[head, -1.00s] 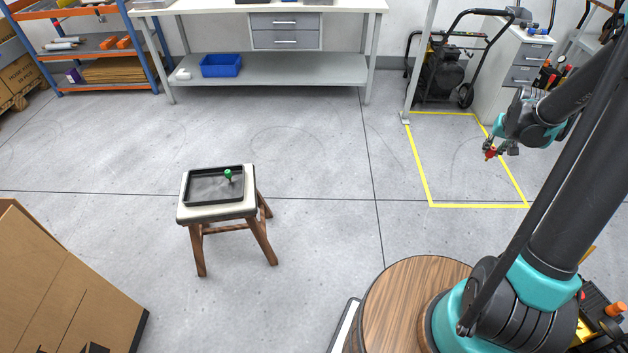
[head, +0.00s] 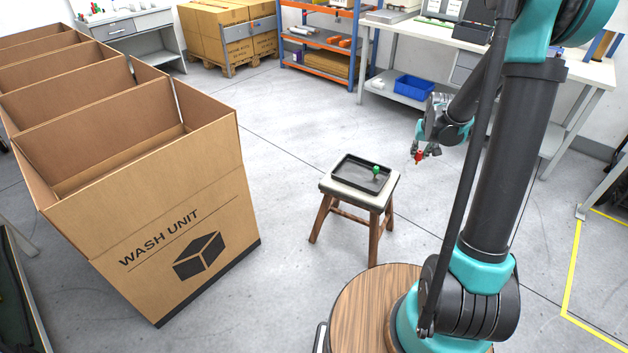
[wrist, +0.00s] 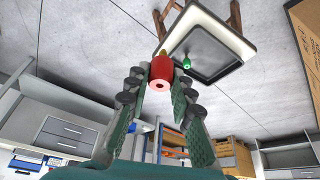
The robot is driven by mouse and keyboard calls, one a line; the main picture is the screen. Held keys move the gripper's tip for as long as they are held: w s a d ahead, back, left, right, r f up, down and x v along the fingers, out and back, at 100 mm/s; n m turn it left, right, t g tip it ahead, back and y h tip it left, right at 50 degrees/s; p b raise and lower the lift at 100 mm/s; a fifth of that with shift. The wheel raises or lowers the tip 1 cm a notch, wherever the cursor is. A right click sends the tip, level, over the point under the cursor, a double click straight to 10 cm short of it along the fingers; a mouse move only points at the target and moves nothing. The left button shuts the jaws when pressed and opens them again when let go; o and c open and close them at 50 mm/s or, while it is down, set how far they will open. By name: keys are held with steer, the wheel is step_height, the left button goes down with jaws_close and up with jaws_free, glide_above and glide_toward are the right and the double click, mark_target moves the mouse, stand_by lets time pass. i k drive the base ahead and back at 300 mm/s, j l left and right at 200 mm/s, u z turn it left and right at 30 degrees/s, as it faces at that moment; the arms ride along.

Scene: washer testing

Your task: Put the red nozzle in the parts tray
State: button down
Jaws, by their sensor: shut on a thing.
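The red nozzle (head: 419,157) is held between the fingers of my gripper (head: 426,150), which is shut on it in the air, to the right of the stool in the head view. In the wrist view the red nozzle (wrist: 161,72) sits between the two fingertips (wrist: 160,80), and a brass-coloured tip shows beyond it. The black parts tray (head: 345,180) lies on the stool's pale seat. A green nozzle (head: 376,170) stands upright in the tray near its right side. In the wrist view the tray (wrist: 215,75) lies beyond the red nozzle, up and to the right.
The wooden stool (head: 373,222) stands on open grey floor. A large open cardboard box marked wash unit (head: 215,215) stands to its left. A workbench with a blue bin (head: 413,88) and an orange-blue shelf (head: 322,48) stand behind. Free floor surrounds the stool.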

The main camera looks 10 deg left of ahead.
mark_target(361, 175)
steer(key=i+l+u, duration=0.25)
steer(key=l, duration=0.15)
steer(key=l+u, duration=0.3)
steer(key=l, duration=0.15)
steer(key=i+l+u, duration=0.25)
steer(key=l, duration=0.2)
steer(key=k, duration=0.1)
